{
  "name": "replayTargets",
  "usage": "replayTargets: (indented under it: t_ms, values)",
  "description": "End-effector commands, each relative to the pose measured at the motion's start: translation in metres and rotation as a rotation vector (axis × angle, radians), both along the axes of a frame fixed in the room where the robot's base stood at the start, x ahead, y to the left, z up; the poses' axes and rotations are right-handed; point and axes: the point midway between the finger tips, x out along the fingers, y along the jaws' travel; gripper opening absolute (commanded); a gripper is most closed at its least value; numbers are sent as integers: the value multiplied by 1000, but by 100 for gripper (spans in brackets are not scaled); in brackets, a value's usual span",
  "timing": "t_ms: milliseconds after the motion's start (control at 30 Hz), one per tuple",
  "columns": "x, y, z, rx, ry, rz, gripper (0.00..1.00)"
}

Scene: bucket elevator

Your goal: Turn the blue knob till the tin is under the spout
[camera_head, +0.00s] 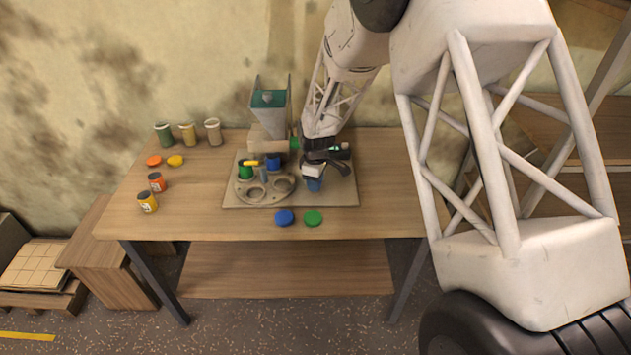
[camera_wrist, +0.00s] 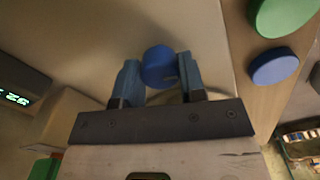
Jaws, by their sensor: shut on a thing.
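The blue knob (camera_wrist: 160,66) sits between the two blue finger pads of my gripper (camera_wrist: 158,78), which is shut on it. In the head view my gripper (camera_head: 314,177) points down at the right part of the grey base plate, and its hand hides much of the knob. The turntable (camera_head: 263,201) to its left has round openings. A green tin (camera_head: 245,172) stands at its back left and a blue tin (camera_head: 273,161) at its back. The hopper (camera_head: 256,112) rises behind them. The spout is too small to make out, so I cannot tell which tin is under it.
A blue lid (camera_head: 284,217) and a green lid (camera_head: 313,218) lie at the table's front edge. Several tins, pots and lids stand on the left of the table (camera_head: 200,215). A dark display (camera_wrist: 18,92) with green digits shows in the wrist view.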

Motion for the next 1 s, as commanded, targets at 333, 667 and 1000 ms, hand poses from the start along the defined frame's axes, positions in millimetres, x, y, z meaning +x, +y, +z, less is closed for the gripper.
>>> replayTargets:
  t_ms: [333,667,1000]
  values:
    - [1,0,1,0,-2,254,14]
    - [1,0,1,0,-2,347,14]
    - [1,1,1,0,-2,351,14]
